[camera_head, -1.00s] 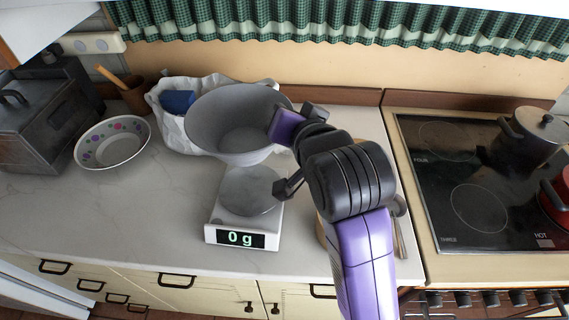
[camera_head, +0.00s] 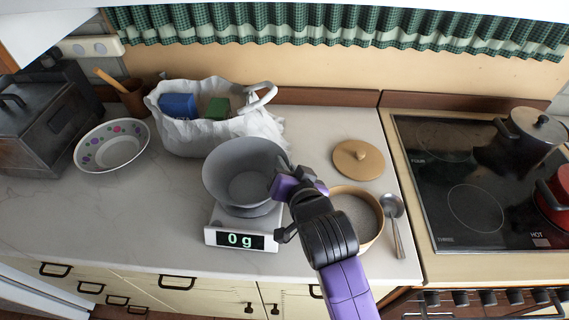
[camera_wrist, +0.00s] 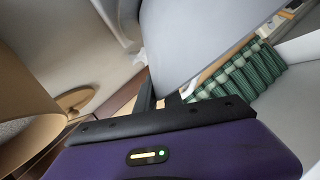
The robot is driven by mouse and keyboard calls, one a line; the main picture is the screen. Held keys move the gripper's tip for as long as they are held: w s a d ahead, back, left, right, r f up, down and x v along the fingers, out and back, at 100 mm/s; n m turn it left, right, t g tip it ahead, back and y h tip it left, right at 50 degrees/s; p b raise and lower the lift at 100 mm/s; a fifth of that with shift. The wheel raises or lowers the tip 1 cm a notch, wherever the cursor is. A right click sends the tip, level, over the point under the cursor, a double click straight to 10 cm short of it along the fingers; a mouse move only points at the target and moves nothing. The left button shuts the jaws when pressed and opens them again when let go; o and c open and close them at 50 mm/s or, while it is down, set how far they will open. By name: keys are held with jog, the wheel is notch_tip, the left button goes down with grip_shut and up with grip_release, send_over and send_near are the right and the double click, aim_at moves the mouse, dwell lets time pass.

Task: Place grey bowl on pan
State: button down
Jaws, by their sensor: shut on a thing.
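The grey bowl (camera_head: 243,172) is upright over the kitchen scale (camera_head: 215,228). It also fills the upper part of the wrist view (camera_wrist: 205,40). My gripper (camera_head: 284,187) is shut on the bowl's right side. The display reads 0 g. I cannot tell from the picture whether the bowl's base touches the pan.
A white bag (camera_head: 195,135) with blue and green items stands behind the bowl. A tan pot (camera_head: 371,236), its lid (camera_head: 358,159) and a spoon (camera_head: 397,230) are to the right. A dotted bowl (camera_head: 112,147) sits left. The counter left of the scale is clear.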

jog(key=c, duration=1.9)
grip_release()
jog(key=shift+f, duration=0.1)
jog(key=o, duration=0.4)
jog(key=b+v, duration=0.1)
jog(key=v, duration=1.1)
jog(key=shift+r, duration=0.25)
